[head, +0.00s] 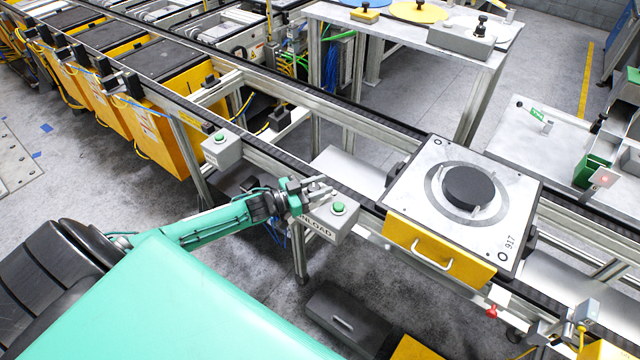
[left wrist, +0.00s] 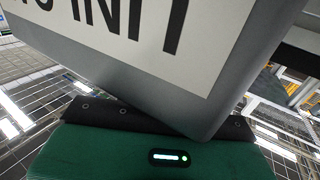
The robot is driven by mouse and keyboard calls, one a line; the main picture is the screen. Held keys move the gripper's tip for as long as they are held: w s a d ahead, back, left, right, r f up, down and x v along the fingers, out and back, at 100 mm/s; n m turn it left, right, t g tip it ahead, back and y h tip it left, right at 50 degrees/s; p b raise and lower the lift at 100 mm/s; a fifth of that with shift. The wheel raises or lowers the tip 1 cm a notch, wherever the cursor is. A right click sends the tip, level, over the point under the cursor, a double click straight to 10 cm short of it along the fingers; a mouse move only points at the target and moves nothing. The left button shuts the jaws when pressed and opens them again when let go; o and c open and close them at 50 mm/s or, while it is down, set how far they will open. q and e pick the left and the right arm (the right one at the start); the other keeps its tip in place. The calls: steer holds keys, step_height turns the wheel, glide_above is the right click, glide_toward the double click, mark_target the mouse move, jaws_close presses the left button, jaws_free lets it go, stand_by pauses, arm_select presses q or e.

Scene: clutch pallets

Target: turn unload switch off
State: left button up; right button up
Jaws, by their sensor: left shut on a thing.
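The unload switch (head: 328,219) is a grey box with a green button on top and a white label on its front reading UNLOAD. It sits on the near side of the conveyor, in the middle of the head view. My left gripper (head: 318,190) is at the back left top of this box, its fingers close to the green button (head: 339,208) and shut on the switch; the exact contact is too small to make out. In the left wrist view the grey box (left wrist: 140,75) with part of its lettered label fills the upper part. The right gripper is not in view.
A similar grey box with a green button (head: 221,148) stands further left along the conveyor (head: 290,168). A yellow pallet with a white top and black disc (head: 440,205) sits on the conveyor at right. A dark grey case (head: 350,320) lies below the switch.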

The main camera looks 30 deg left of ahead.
arm_select(q)
steer(key=n+t+y+p, duration=0.1)
steer(key=n+y, duration=0.1)
steer(key=y, duration=0.1)
steer(key=shift+a+n+t, duration=0.1)
steer(key=shift+n+t, duration=0.2)
steer(key=shift+t, duration=0.1)
steer(key=n+y, duration=0.1)
steer(key=y, duration=0.1)
steer(key=n+t+y+p, duration=0.1)
steer(key=y, duration=0.1)
steer(key=shift+w+a+n, duration=0.1)
steer(key=shift+a+n, duration=0.1)
steer(key=shift+n, duration=0.1)
steer(key=n+y, duration=0.2)
steer(key=y, duration=0.2)
steer(key=shift+a, duration=0.2)
steer(key=shift+a+n+g+y, duration=0.15)
steer(key=shift+n+y, duration=0.55)
steer(key=shift+y, duration=0.3)
steer(key=shift+a+n+g+y, duration=0.1)
steer(key=shift+n+g+y, duration=0.05)
steer(key=shift+n+y, duration=0.7)
steer(key=shift+y, duration=0.45)
steer(key=o, duration=0.9)
steer(key=shift+o, duration=0.2)
steer(key=shift+f, duration=0.1)
